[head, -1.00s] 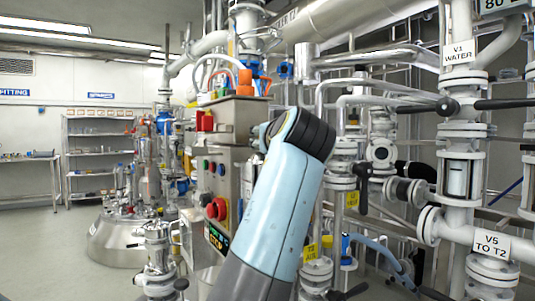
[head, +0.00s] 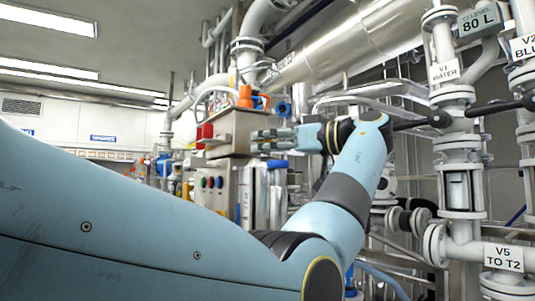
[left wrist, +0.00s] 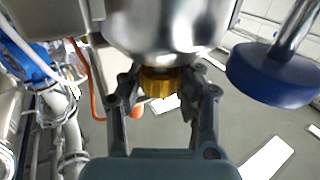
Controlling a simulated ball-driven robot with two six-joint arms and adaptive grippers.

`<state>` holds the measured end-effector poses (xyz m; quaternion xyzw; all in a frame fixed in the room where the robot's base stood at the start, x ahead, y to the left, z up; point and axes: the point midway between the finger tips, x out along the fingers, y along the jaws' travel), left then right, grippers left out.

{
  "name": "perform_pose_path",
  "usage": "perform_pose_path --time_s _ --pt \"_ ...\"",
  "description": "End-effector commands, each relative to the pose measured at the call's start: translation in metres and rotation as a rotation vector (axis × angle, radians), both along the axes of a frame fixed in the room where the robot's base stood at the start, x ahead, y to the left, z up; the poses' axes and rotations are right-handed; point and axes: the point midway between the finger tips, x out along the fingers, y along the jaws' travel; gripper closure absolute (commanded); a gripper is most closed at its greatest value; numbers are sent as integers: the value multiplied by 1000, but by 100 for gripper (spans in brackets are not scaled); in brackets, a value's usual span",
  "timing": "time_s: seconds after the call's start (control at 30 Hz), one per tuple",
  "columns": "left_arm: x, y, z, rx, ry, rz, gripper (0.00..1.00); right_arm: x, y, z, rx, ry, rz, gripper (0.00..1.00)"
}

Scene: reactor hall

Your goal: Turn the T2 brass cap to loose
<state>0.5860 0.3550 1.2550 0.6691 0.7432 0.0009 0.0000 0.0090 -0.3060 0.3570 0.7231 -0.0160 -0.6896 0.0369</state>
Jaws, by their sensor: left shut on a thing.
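The brass cap (left wrist: 160,83) shows in the left wrist view, below a shiny rounded steel body (left wrist: 165,25). My left gripper (left wrist: 162,92) has one finger on each side of the cap and is shut on it. In the head view my left gripper (head: 254,141) points left in front of a grey metal box (head: 235,123). I cannot make out the brass cap in the head view. My right gripper is not in view.
A blue disc on a steel rod (left wrist: 272,75) is right of the gripper in the left wrist view. In the head view, a button panel (head: 212,184) is below the gripper. White valve pipework labelled V1 WATER (head: 450,71) and V5 TO T2 (head: 502,256) stands right.

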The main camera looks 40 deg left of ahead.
Motion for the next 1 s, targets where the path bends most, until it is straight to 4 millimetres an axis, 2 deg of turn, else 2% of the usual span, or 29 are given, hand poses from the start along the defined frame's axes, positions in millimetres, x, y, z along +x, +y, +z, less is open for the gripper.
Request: perform_pose_path --time_s 0.3,0.8,0.83,1.0 --pt "1 0 -2 -3 3 101 99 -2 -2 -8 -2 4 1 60" --pt "1 0 -2 -4 4 114 99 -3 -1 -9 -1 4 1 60" --pt "1 0 -2 -4 4 114 64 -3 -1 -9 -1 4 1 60" --pt "1 0 -1 -2 3 114 41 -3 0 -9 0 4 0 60"
